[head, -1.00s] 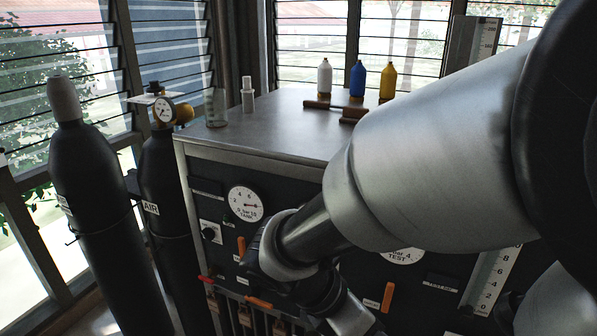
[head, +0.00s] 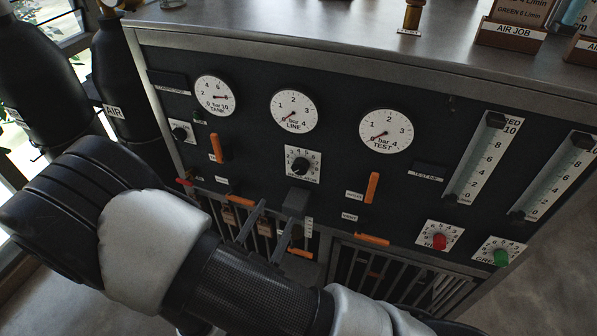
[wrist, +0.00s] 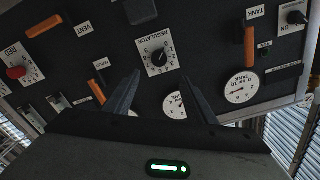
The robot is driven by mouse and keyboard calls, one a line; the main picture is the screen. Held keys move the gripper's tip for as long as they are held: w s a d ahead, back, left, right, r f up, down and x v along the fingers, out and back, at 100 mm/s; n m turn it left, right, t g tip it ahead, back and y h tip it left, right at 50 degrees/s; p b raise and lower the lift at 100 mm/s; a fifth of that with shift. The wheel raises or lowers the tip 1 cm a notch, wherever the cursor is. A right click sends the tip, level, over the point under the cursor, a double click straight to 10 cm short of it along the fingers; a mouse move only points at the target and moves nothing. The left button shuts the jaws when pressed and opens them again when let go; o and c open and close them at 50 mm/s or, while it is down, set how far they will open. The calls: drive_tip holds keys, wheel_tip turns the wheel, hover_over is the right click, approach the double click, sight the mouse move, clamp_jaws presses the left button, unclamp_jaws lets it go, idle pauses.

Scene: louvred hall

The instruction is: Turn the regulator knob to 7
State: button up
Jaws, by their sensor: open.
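The regulator knob (head: 300,165) is a black knob on a white numbered square plate in the middle of the dark panel. It also shows in the wrist view (wrist: 160,58), which is upside down. I cannot read its pointer setting surely. My gripper (head: 276,215) is open and empty, its two dark fingers pointing at the panel, low and left of the knob in the head view. In the wrist view my gripper (wrist: 159,77) has its fingertips on either side of the knob's line, apart from it. The line gauge (head: 293,111) above the knob has its needle near 0.
A dark box (head: 296,202) juts out just below the knob. Orange levers (head: 371,188) flank the plate. The tank gauge (head: 215,96) and test gauge (head: 386,131) sit either side. Red (head: 439,242) and green (head: 501,257) knobs lie to the right. Dark cylinders (head: 110,85) stand left.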

sight(299, 170)
drive_tip(key=x, duration=1.5)
drive_tip(key=shift+w+d+f, duration=0.1)
drive_tip(key=shift+w, duration=0.05)
drive_tip(key=shift+c, duration=0.2)
drive_tip(key=c, duration=1)
